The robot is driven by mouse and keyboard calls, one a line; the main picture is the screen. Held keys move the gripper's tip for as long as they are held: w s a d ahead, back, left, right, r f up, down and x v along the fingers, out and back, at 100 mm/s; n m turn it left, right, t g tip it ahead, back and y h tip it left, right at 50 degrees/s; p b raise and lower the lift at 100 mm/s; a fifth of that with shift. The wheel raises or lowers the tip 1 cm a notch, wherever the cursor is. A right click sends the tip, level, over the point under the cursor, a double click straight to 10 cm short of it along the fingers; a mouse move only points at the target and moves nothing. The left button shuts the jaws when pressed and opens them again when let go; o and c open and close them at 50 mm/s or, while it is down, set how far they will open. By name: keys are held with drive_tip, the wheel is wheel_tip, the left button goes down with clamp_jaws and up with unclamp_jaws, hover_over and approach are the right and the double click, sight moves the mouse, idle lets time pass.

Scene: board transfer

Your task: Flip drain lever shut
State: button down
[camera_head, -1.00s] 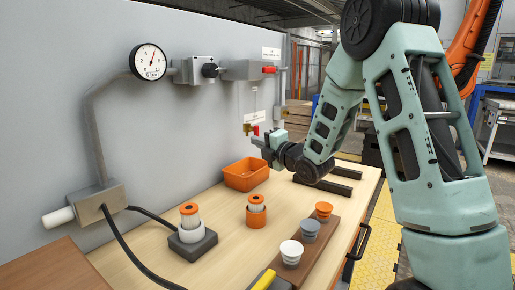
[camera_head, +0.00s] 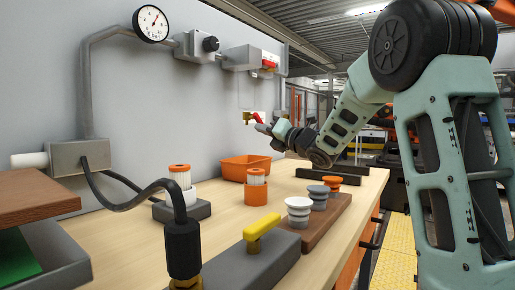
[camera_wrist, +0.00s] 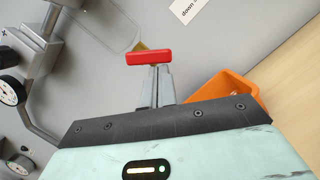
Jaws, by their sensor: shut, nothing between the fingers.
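The drain lever is a red handle (camera_head: 257,118) on a small brass valve (camera_head: 247,117) low on the grey wall panel, beyond the orange bin. In the wrist view the red handle (camera_wrist: 150,58) lies across the picture just beyond the fingertips, with a bit of brass (camera_wrist: 140,46) behind it. My gripper (camera_head: 262,127) is shut and empty, its tips close below and beside the handle. In the wrist view my gripper (camera_wrist: 154,72) points at the handle's middle. Whether the tips touch it I cannot tell.
An orange bin (camera_head: 243,166) stands below the valve. Filter cartridges (camera_head: 180,178), a row of knobs (camera_head: 299,210) and a yellow-handled block (camera_head: 262,227) occupy the bench. A gauge (camera_head: 150,23) is upper left.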

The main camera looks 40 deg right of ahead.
drive_tip(key=s+d+f+n+y+b, duration=0.1)
drive_tip(key=s+d+n+b, duration=0.2)
drive_tip(key=s, duration=0.4)
drive_tip(key=s+d+f+n+y+b, duration=0.1)
drive_tip(key=s+d+n+b, duration=0.3)
drive_tip(key=s, duration=0.4)
drive_tip(key=shift+s+f, duration=0.25)
drive_tip(key=shift+f, duration=0.55)
